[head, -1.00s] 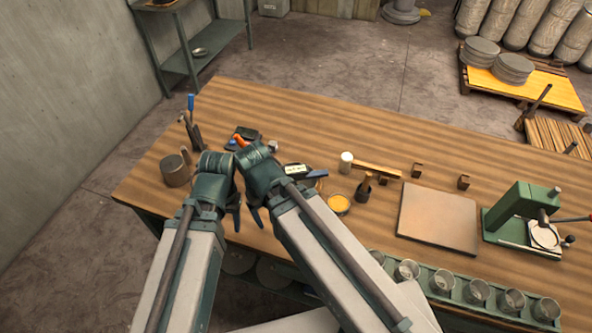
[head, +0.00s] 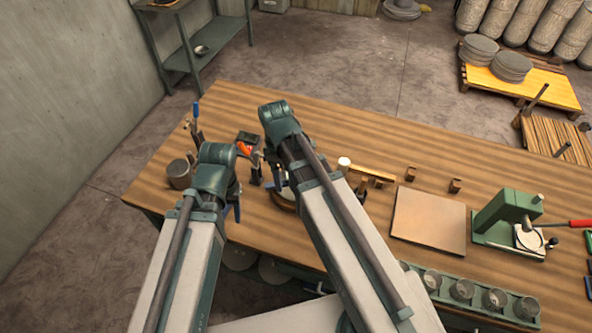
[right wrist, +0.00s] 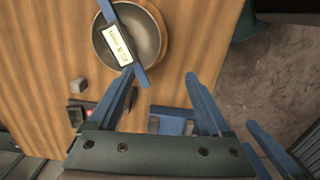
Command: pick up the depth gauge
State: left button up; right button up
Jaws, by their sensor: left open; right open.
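The depth gauge (right wrist: 119,44) has a white label and a blue bar lying across a round metal bowl (right wrist: 157,35) in the right wrist view. My right gripper (right wrist: 159,76) is open; its left finger's tip appears close to the bar, and I cannot tell whether they touch. Nothing shows held between its fingers. In the head view the bowl (head: 283,206) shows partly beside my right arm, which hides much of it and of the gauge. My left gripper (head: 236,205) is open, left of the bowl, its fingers partly hidden by its wrist.
A grey mug (head: 179,174) stands at the table's left end. A dark pad with a red-orange item (head: 245,148) lies behind the grippers. A board (head: 428,222), a green press (head: 506,220) and a rack of cups (head: 478,291) are on the right. The table's back middle is clear.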

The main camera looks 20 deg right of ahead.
pick_arm(q)
notch_tip(320, 180, up, 5)
jog(key=p, duration=0.3)
pick_arm(e)
jog(key=w+d+r+n, duration=0.5)
jog(key=w, duration=0.1)
jog(key=shift+y, duration=0.3)
jog(key=f+b, duration=0.8)
jog(key=f, duration=0.1)
jog(key=shift+s+d+f+b, duration=0.1)
jog(key=shift+s+d+b, duration=0.1)
jog(key=shift+b, duration=0.1)
pick_arm(q)
notch_tip(320, 180, down, 9)
jog(key=shift+f, duration=0.1)
pick_arm(e)
jog(key=f+b, duration=0.5)
jog(key=shift+s+a+f, duration=0.1)
jog(key=shift+s, duration=0.1)
pick_arm(q)
notch_tip(320, 180, down, 5)
jog(key=shift+f, duration=0.1)
pick_arm(e)
grip_shut()
